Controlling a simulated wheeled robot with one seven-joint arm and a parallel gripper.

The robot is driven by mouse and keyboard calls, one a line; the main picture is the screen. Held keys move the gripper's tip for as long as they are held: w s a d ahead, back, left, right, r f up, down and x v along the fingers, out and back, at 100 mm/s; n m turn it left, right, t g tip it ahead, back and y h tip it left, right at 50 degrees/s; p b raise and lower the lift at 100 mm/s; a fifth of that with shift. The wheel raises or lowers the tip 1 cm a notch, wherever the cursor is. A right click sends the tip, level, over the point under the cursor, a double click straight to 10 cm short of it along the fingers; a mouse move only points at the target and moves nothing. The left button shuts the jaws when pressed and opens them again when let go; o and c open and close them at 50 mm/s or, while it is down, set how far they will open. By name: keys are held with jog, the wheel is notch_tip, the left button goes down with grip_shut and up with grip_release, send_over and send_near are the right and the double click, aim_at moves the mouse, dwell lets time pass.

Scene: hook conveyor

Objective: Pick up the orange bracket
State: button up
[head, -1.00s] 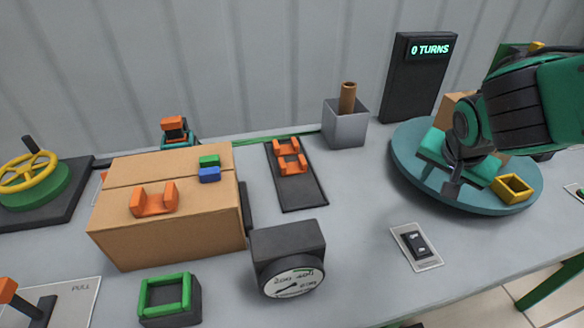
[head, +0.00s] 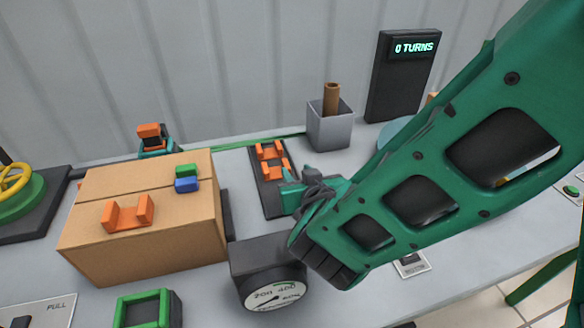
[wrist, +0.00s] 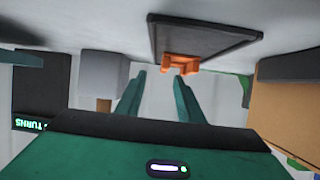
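One orange bracket (head: 128,214) with two upright ends sits on top of the cardboard box at the left. More orange bracket shapes (head: 270,151) lie on a narrow dark board (head: 284,208) in the middle of the table. In the wrist view an orange bracket (wrist: 182,64) shows at the edge of the dark board (wrist: 200,42), beyond my fingertips. My gripper (wrist: 159,76) is open and empty, its two teal fingers apart. In the head view it is beside the board's right side, partly hidden by my arm.
The cardboard box (head: 145,247) also carries green and blue blocks. A black gauge (head: 255,262) stands close under my wrist. A dark "0 TURNS" display (head: 400,85) is at the back.

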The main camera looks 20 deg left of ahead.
aim_at(285, 160)
jog(key=shift+s+a+f+y, duration=0.1)
jog(key=shift+s+a+y, duration=0.15)
jog(key=shift+a, duration=0.2)
jog(key=shift+w+a+f, duration=0.15)
jog(key=shift+w+a, duration=0.05)
jog(key=shift+w, duration=0.1)
jog(key=x, duration=0.4)
jog(key=shift+w, duration=0.2)
jog(key=shift+r+x, duration=0.15)
jog(key=shift+x, duration=1.25)
jog(key=shift+r+x, duration=0.2)
jog(key=shift+x, duration=1.2)
jog(key=shift+w, duration=0.15)
jog(key=shift+c, duration=0.3)
grip_shut()
